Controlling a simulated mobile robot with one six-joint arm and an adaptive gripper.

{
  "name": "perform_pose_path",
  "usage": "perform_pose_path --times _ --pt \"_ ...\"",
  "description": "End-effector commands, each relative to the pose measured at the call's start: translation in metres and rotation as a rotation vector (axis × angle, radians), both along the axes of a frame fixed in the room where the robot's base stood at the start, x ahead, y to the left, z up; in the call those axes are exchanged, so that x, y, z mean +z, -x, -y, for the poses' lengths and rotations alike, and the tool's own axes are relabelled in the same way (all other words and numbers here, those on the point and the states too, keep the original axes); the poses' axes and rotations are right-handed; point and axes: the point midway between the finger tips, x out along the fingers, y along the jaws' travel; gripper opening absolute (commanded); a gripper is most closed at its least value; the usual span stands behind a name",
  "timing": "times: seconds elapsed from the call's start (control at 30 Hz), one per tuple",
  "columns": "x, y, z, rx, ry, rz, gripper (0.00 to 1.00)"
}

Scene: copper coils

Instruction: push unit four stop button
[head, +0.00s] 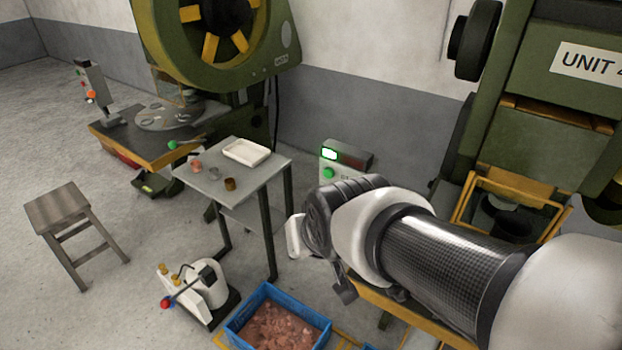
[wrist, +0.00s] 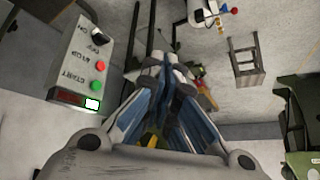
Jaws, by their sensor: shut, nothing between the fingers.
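A grey control box (wrist: 85,60) shows upside down at the left of the wrist view. It has a red stop button (wrist: 100,66), a green start button (wrist: 95,87), a dark knob and a lit display. The same box (head: 350,155) stands behind my arm in the head view; its green button (head: 328,173) shows, but my arm hides the lower part with the red button. My gripper (wrist: 176,65) is shut and empty, to the right of the box in the wrist view and apart from the buttons. In the head view my gripper is mostly hidden by my wrist.
A green machine with a UNIT 4 sign (head: 590,63) stands at the right. A small table (head: 265,180) with a white tray (head: 246,152), a blue crate (head: 243,340) of copper pieces and a stool (head: 62,208) stand to the left. Floor between stool and table is partly clear.

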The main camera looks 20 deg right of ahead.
Motion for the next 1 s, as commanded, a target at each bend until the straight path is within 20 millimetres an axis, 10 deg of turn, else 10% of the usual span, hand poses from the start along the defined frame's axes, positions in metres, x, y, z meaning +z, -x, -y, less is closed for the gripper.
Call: perform_pose_path --times 0.2,0.5,1.0 --pt "-0.030 -0.097 0.012 -0.126 -0.074 0.163 0.00" --pt "-0.087 -0.190 0.035 -0.280 -0.177 0.412 0.00" --pt "-0.184 -0.216 0.069 -0.428 -0.320 0.785 0.00"
